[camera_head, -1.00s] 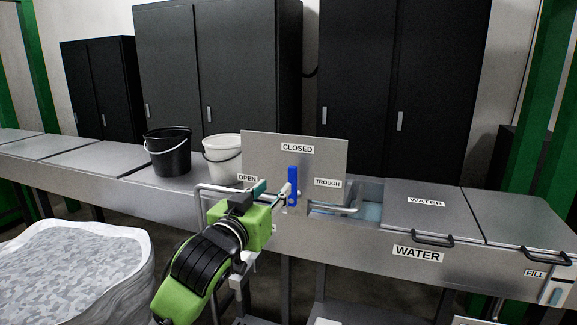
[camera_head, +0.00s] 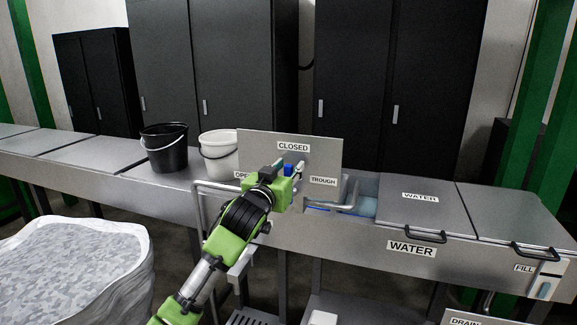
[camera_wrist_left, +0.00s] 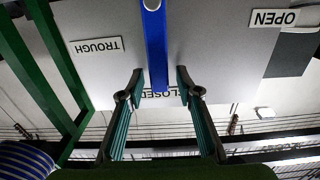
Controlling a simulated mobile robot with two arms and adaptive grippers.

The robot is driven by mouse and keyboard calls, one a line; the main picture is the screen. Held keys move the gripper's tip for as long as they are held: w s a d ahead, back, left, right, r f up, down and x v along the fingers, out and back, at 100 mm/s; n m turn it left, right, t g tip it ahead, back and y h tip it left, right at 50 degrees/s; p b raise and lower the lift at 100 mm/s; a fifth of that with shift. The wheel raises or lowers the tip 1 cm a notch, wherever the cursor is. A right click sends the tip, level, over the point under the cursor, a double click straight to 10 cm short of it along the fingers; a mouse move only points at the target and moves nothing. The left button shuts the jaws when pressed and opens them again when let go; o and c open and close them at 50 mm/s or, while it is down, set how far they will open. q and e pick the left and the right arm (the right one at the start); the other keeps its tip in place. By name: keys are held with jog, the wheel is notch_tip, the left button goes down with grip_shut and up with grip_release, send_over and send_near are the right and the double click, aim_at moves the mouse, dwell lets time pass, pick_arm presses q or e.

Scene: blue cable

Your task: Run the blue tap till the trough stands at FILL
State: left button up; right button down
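The blue tap handle (camera_wrist_left: 155,45) stands upright on the grey panel (camera_head: 330,155), its free end at the CLOSED label (camera_head: 293,146). In the head view my left gripper (camera_head: 288,168) covers most of the handle (camera_head: 289,169). In the left wrist view, which is upside down, the gripper (camera_wrist_left: 160,88) is open, one finger on each side of the handle's end, with gaps on both sides. The trough (camera_head: 368,186) shows pale blue water in its open part. The FILL label (camera_head: 524,268) sits beside a small gauge (camera_head: 545,287); its exact level is too small to read. My right gripper is out of view.
A bent metal spout (camera_head: 345,197) reaches over the trough. Grey lids with handles (camera_head: 425,205) cover its right part. A black bucket (camera_head: 165,150) and a white bucket (camera_head: 219,155) stand left of the panel. A large white sack (camera_head: 80,265) stands at front left.

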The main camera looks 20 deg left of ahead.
pick_arm(q)
jog(key=shift+w, duration=0.1)
grip_shut()
jog(key=shift+a, duration=0.1)
jog(key=a+f+n+p, duration=0.4)
jog(key=a+f+n, duration=0.3)
jog(key=n, duration=0.9)
jog(key=shift+w+a+f+p, duration=0.15)
jog(key=shift+a+p, duration=0.25)
jog(key=shift+a, duration=0.35)
grip_release()
jog(key=shift+f, duration=0.1)
